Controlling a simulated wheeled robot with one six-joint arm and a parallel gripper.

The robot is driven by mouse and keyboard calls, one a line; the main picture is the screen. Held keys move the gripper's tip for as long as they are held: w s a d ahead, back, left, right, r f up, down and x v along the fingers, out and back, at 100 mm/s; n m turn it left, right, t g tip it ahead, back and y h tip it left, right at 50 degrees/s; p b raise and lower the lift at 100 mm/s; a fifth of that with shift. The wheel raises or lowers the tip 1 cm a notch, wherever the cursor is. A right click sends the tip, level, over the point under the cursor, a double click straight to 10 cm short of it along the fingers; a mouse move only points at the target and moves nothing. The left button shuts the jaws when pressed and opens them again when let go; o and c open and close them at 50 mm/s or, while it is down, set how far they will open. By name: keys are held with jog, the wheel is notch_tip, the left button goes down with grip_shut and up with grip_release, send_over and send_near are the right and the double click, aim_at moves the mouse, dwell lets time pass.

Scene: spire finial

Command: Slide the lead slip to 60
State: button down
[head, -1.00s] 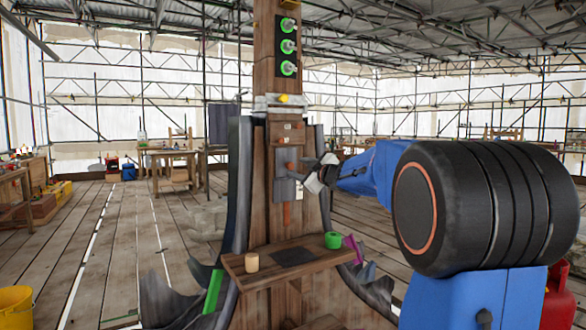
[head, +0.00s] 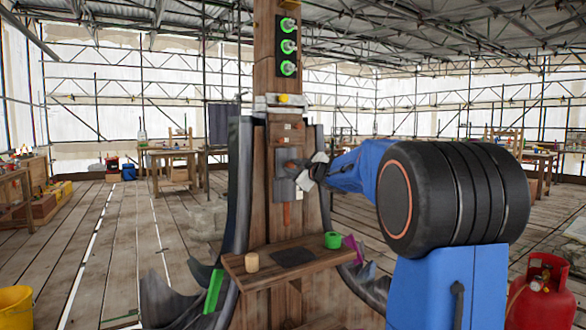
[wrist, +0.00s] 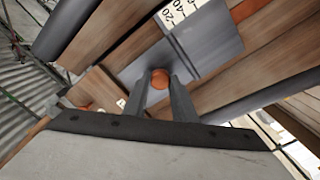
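The lead slip (head: 284,191) is a dark grey plate on the front of the upright wooden post. In the wrist view the slip (wrist: 208,45) fills the middle, with a round orange knob (wrist: 160,78) on it. A white scale (wrist: 178,12) beside the slip shows 20 and 40; no 60 is readable and no pointer is clear. My gripper (head: 306,174) is at the slip's right side. In the wrist view its two fingers (wrist: 160,88) close in on either side of the knob.
A wooden shelf (head: 252,281) juts out below, bearing a tan cylinder (head: 252,262), a dark mat (head: 293,257) and a green ring (head: 333,240). Dark curved fins (head: 240,180) flank the post. Green-ringed fittings (head: 289,46) sit higher up. A red gas bottle (head: 540,298) stands at right.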

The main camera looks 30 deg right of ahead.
aim_at(286, 178)
notch_tip(286, 178, down, 5)
jog(key=shift+f, duration=0.1)
dwell(0.3)
jog(key=c, duration=1.5)
grip_release()
jog(key=shift+o, duration=0.2)
jog(key=shift+s, duration=0.15)
jog(key=s, duration=1.7)
jog(key=shift+d, duration=0.3)
